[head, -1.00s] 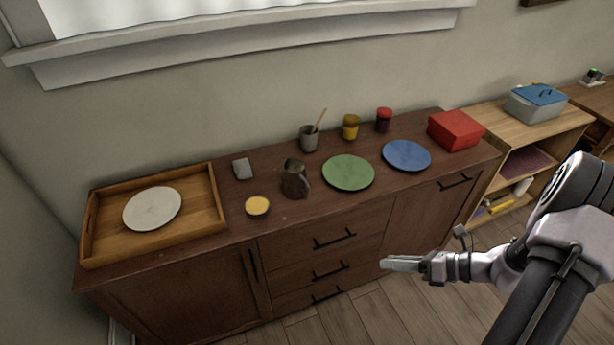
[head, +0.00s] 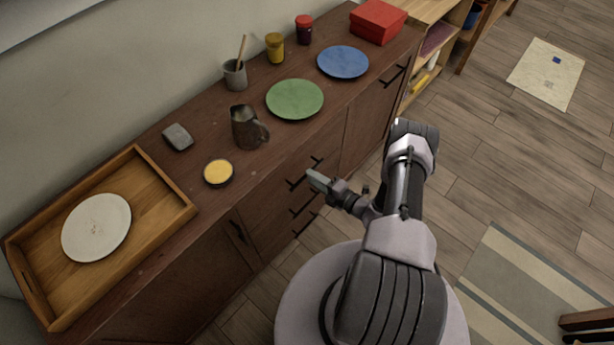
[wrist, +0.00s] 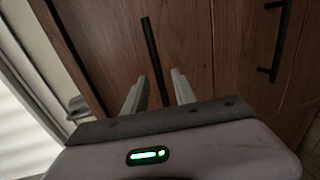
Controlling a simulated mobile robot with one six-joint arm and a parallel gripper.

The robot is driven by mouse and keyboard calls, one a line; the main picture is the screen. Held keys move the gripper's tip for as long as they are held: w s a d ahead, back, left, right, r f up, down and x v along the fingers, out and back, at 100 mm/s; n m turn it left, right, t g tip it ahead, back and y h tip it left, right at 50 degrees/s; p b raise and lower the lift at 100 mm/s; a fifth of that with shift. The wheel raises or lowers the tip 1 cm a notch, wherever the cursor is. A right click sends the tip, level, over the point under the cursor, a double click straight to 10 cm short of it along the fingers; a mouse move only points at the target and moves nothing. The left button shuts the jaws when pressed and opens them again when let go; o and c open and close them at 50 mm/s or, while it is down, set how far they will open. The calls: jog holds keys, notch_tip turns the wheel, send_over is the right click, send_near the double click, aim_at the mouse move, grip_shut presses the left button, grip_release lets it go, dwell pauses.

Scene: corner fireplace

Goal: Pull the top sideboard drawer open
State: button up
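The brown wooden sideboard (head: 345,62) stands along the wall. Its top drawer (head: 268,207) looks closed, with a dark bar handle (head: 297,182). My gripper (head: 315,178) is at the drawer front, beside this handle in the head view. In the wrist view, the two pale fingers of my gripper (wrist: 158,76) are apart, with the dark bar handle (wrist: 152,50) showing between them. I see no finger closed on it; how deep the bar sits between them is hard to tell. A lower drawer's handle (wrist: 275,40) is to the right in the wrist view.
On the sideboard top are a tray (head: 160,255) with a white plate (head: 96,227), a yellow-filled bowl (head: 218,172), a dark jug (head: 245,128), a green plate (head: 295,99), a blue plate (head: 343,62) and a red box (head: 378,20).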

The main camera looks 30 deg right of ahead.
jog(key=shift+x, duration=1.6)
grip_shut()
